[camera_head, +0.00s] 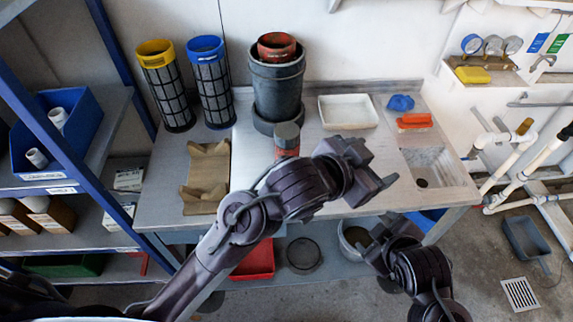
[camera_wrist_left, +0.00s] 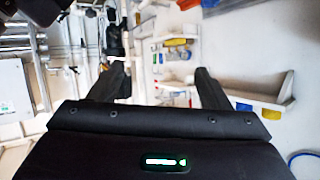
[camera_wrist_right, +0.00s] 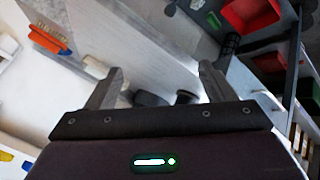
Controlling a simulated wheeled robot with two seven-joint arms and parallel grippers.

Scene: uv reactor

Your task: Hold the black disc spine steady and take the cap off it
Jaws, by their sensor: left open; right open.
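A dark grey cylinder (camera_head: 277,85) stands upright at the back of the bench, with a rust-red ring (camera_head: 277,46) in its top. A small grey-topped, reddish cylinder (camera_head: 287,138) stands in front of it, its lower part hidden by my left arm. I cannot tell which of these is the black disc spine or its cap. My left gripper (camera_head: 378,172) is open and empty over the front of the bench, right of both; its fingers show apart in the left wrist view (camera_wrist_left: 160,85). My right gripper (camera_head: 377,246) is open and empty, lower, by the bench's front edge; it also shows in the right wrist view (camera_wrist_right: 160,82).
Yellow-rimmed (camera_head: 166,88) and blue-rimmed (camera_head: 211,85) mesh cylinders stand left of the dark cylinder. A brown holder (camera_head: 206,170) lies before them. A white tray (camera_head: 348,112), blue cloth (camera_head: 400,103), orange brush (camera_head: 414,121) and sink (camera_head: 435,168) are at right. Blue-framed shelves stand left.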

